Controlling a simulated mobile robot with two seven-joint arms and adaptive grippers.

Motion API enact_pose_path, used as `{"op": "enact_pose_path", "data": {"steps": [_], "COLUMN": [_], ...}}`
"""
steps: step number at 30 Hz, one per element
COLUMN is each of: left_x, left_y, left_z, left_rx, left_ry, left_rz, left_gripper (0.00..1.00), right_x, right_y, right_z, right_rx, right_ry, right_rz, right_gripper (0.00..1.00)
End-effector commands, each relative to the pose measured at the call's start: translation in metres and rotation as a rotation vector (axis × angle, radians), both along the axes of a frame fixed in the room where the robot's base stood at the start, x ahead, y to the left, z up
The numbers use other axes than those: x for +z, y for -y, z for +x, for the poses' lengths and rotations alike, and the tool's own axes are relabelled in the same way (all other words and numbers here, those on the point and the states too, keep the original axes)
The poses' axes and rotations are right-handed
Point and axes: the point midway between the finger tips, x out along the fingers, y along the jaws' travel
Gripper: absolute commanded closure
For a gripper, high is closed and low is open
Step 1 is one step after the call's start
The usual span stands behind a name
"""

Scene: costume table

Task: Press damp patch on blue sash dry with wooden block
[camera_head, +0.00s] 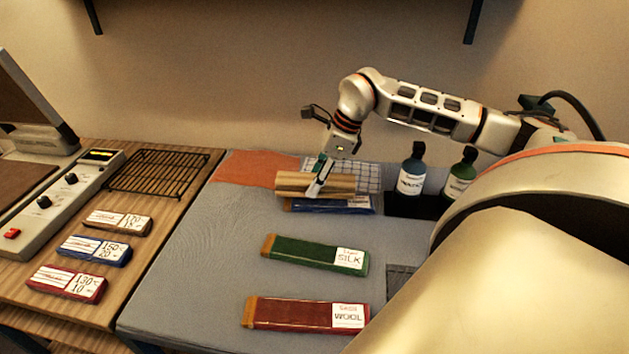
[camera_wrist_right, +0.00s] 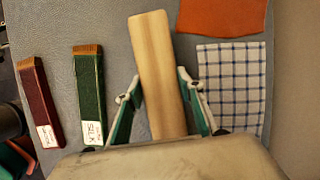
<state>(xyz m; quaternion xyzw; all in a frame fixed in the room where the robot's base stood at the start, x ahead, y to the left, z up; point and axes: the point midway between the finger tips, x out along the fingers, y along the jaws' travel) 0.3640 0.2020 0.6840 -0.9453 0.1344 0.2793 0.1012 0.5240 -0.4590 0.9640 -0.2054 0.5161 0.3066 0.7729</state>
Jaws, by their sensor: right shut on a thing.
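A long wooden block (camera_head: 345,184) is held in my right gripper (camera_head: 319,187), whose fingers close across its middle. In the right wrist view the block (camera_wrist_right: 155,60) lies lengthwise between the two fingers (camera_wrist_right: 163,108). The blue sash (camera_head: 303,206) lies folded on the grey padded surface, mostly under the block in the head view. The block hides the sash in the right wrist view. No damp patch shows. I cannot tell whether the block touches the sash. My left gripper is out of view.
A green sash (camera_head: 310,253) labelled silk and a red sash (camera_head: 290,313) labelled wool lie nearer. An orange cloth (camera_head: 250,168) and a checked cloth (camera_head: 368,179) lie behind. Two dark bottles (camera_head: 411,178) stand right. A wire rack (camera_head: 155,172) and labelled blocks lie left.

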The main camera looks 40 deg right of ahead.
Motion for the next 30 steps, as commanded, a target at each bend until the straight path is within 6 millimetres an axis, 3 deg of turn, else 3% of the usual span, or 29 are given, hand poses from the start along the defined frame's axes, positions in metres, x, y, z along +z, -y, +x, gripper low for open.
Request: {"op": "enact_pose_path", "data": {"steps": [30], "left_x": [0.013], "left_y": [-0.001], "left_z": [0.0], "left_rx": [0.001], "left_ry": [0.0], "left_rz": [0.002], "left_gripper": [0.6], "right_x": [0.022], "right_y": [0.006], "right_z": [-0.003], "right_rx": [-0.006], "right_ry": [0.003], "right_rz": [0.0], "right_gripper": [0.95]}}
